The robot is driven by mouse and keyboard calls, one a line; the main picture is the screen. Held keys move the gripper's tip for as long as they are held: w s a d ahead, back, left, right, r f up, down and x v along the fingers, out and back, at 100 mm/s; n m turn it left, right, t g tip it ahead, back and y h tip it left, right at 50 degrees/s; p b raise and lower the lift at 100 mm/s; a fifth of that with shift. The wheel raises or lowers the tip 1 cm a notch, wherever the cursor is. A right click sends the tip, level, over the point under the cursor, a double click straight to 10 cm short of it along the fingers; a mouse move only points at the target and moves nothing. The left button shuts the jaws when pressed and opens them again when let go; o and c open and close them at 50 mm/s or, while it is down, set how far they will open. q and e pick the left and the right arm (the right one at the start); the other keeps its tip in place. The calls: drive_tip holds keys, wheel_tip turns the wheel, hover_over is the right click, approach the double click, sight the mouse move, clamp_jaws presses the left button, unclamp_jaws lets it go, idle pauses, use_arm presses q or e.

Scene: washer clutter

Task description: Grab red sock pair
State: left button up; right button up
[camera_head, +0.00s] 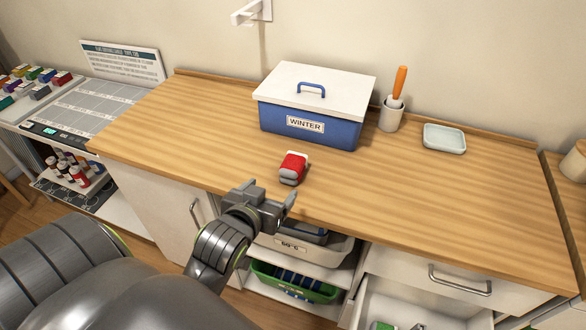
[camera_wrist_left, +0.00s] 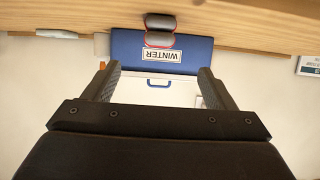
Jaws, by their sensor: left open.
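The red sock pair (camera_head: 292,167), a folded red bundle with grey-white ends, lies on the wooden counter in front of the blue box. In the left wrist view, which is upside down, the sock pair (camera_wrist_left: 159,38) shows at the top with a grey end and a thin red edge. My left gripper (camera_head: 271,196) is open and empty, near the counter's front edge, in front of the socks and apart from them. Its two fingers (camera_wrist_left: 157,88) stand wide apart in the left wrist view. My right gripper is not in view.
A blue box (camera_head: 340,130) labelled WINTER with a white lid stands behind the socks. A cup (camera_head: 392,117) with an orange-handled tool and a pale dish (camera_head: 444,138) stand to its right. An open drawer (camera_head: 410,305) and shelf bins (camera_head: 300,278) are below the counter. The counter's right side is clear.

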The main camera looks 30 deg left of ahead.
sight(286, 174)
use_arm(q)
drive_tip(key=p+x, duration=0.1)
drive_tip(key=x, duration=1)
drive_tip(key=shift+f, duration=0.1)
drive_tip(key=shift+w+a+f, duration=0.1)
drive_tip(key=shift+w, duration=0.25)
drive_tip(key=shift+p+x, duration=0.55)
drive_tip(key=shift+x, duration=1.6)
drive_tip(key=shift+f, duration=0.1)
drive_tip(key=c, duration=1.1)
